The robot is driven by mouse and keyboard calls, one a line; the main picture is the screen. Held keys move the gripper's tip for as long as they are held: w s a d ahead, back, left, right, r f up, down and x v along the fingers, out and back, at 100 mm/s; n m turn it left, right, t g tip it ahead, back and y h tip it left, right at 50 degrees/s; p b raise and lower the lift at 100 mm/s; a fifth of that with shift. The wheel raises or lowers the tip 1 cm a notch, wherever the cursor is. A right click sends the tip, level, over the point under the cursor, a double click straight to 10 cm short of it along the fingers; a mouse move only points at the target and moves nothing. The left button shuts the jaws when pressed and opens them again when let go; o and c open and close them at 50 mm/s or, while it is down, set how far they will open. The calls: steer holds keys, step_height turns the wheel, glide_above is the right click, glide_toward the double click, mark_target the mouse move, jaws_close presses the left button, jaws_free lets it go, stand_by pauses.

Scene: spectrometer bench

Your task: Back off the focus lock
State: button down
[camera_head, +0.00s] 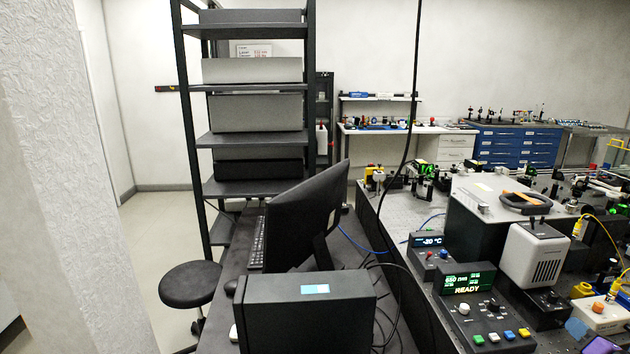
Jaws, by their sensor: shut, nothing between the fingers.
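No part that I can surely tell as the focus lock shows in the head view. A grey instrument box (472,212) stands on the optical bench at the right, with a black and orange handle-like piece (526,203) on its lid. A small silver knob (483,208) sits at the box's near left corner. In front is a control unit with a green display (468,283) reading "READY", with a knob and coloured buttons. A smaller unit with a blue temperature display (428,241) stands behind it. My gripper is not in view.
A white vented unit (533,254) stands right of the displays. A monitor (306,215) and a black case (305,310) fill the near desk, with loose cables beside them. A rack (250,138) and a stool (190,284) stand left. Open floor (155,235) lies at far left.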

steer(key=shift+w+a+r, duration=0.5)
steer(key=shift+w+a, duration=0.1)
steer(key=shift+a, duration=0.2)
steer(key=shift+r, duration=0.1)
steer(key=shift+d+r, duration=0.2)
steer(key=shift+s, duration=0.4)
steer(key=s, duration=0.5)
steer(key=shift+s+d+f, duration=0.2)
steer(key=shift+d, duration=0.15)
